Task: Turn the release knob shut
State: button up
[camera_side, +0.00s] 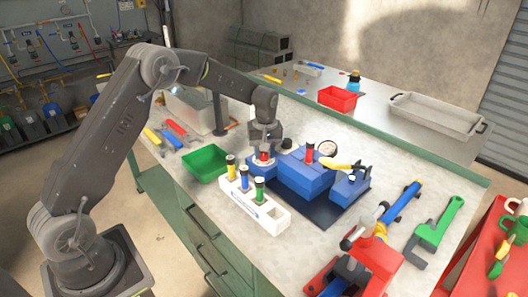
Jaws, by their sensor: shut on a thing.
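The blue receiver tank (303,177) stands on a dark mat (318,211) on the workbench. A round gauge (328,148) and a red-banded cylinder (310,153) show at its top. A yellow lever (345,166) is at its right side. The red release knob (264,157) sits at the tank's left end, low and small in the picture. My gripper (264,152) points down over this knob and is shut on it. The fingers and the knob's top are hard to make out at this size. How far the knob is turned cannot be told.
A white holder (270,217) with yellow-, blue- and green-banded cylinders stands close in front. A green tray (205,163) is left. A red vise (368,262), a blue-and-yellow tool (400,203) and a green clamp (434,229) lie right. A red bin (338,98) stands behind.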

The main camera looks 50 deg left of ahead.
aim_at(265, 154)
jog(key=m, duration=0.4)
jog(key=shift+r+m, duration=0.1)
jog(key=shift+m, duration=0.2)
jog(key=m, duration=0.4)
jog(key=shift+m, duration=0.3)
jog(key=o, duration=0.9)
jog(key=shift+s, duration=0.1)
jog(key=shift+o, duration=0.2)
notch_tip(265, 154, up, 14)
jog(key=shift+d, duration=0.2)
